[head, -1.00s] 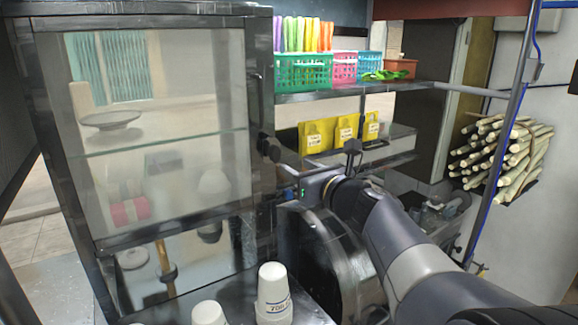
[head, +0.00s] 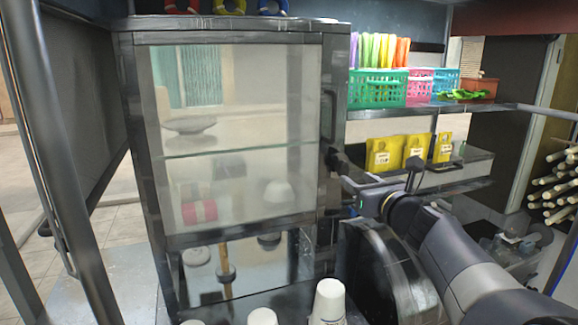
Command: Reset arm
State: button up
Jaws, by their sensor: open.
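My gripper (head: 350,185) is in front of the right edge of the glass-fronted cabinet (head: 235,237), at about mid height. Its dark fingers are apart, and I see nothing between them. Whether it touches the cabinet frame cannot be told. My arm reaches in from the lower right, with the wrist bent toward the cabinet. The arm hides part of the round dark machine part (head: 385,265) below it.
Stacked white cups (head: 328,302) stand below the gripper at the front. Yellow packets (head: 416,151) sit on a shelf behind the arm, with coloured baskets (head: 378,92) above. Sugarcane stalks (head: 560,185) are stacked at the right. A dark post (head: 60,150) stands at the left.

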aim_at(345, 171)
jog(key=p+x, duration=0.1)
jog(key=x, duration=0.5)
jog(key=shift+s, duration=0.1)
